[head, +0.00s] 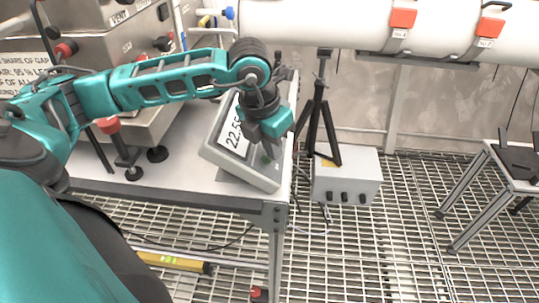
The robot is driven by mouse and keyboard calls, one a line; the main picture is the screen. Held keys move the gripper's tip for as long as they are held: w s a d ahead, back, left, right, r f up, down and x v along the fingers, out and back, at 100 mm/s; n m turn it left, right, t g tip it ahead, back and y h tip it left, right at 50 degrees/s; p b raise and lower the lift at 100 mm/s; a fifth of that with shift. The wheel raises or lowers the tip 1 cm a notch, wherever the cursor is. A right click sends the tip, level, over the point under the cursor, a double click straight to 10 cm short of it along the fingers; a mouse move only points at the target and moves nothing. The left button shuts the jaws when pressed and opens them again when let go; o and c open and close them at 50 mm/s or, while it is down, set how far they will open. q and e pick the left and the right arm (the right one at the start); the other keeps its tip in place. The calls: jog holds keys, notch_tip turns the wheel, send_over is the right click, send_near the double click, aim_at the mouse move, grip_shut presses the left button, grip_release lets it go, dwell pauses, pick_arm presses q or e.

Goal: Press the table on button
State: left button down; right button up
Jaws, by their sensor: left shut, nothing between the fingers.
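A grey, slanted control box (222,158) with a white display reading about "22.5" sits near the right end of the grey table (185,190). My left arm reaches across from the left, and its teal and dark gripper (267,150) is shut and empty, pointing down over the box's right part. A small dark green spot, which may be the on button (267,160), shows just by the fingertips. I cannot tell whether the fingertips touch it. The gripper hides part of the box's face. My right gripper is not in view.
A large steel cabinet (100,45) stands on the table at the left. A black tripod (318,110) and a grey box with knobs (346,178) stand right of the table. A white pipe (340,25) runs across the top. The grated floor (390,240) is mostly clear at lower right.

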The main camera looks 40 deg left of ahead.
pick_arm(q)
jog(key=shift+w+d+r, duration=0.1)
jog(key=shift+d+r, duration=0.05)
jog(key=shift+r, duration=0.2)
jog(key=shift+w+d+r+p, duration=0.3)
jog(key=shift+d+r+p, duration=0.2)
jog(key=shift+r+p, duration=0.25)
jog(key=shift+w+d+r+p, duration=0.3)
jog(key=shift+d+r+p, duration=0.2)
jog(key=shift+r, duration=0.35)
jog(key=shift+w+d+r+p, duration=0.3)
jog(key=shift+d+r+p, duration=0.15)
jog(key=shift+r+p, duration=0.3)
